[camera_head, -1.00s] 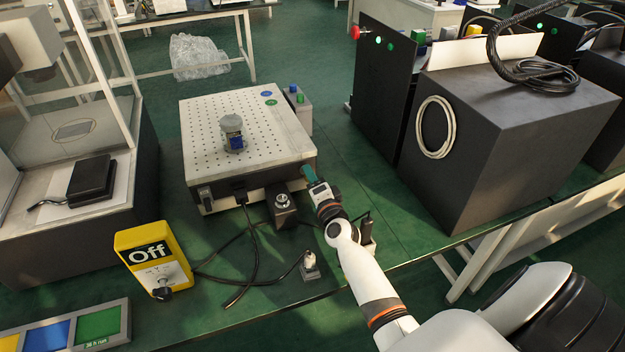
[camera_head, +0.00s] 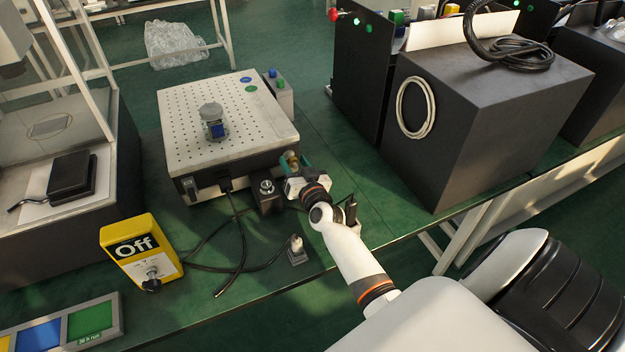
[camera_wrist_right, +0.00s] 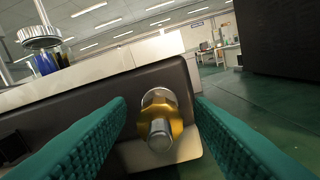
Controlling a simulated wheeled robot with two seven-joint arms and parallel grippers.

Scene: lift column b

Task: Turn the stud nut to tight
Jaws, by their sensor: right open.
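The stud nut (camera_wrist_right: 162,122) is brass-coloured and sits on a grey metal stud (camera_wrist_right: 159,134) that sticks out of the dark side of the perforated-top box. It shows small in the head view (camera_head: 291,158), at the box's right front corner. My right gripper (camera_wrist_right: 161,108) is open, with one teal ribbed finger on each side of the nut and visible gaps between. In the head view my right gripper (camera_head: 299,164) is at that same corner, partly hiding the nut. My left gripper is in no view.
The perforated-top box (camera_head: 178,120) carries a grey knob-like part (camera_head: 212,122). A small dark block (camera_head: 267,196), a connector (camera_head: 296,250) and black cables lie in front. A yellow "Off" box (camera_head: 140,250) stands left. A large dark cabinet (camera_head: 470,130) stands right, with green bench between.

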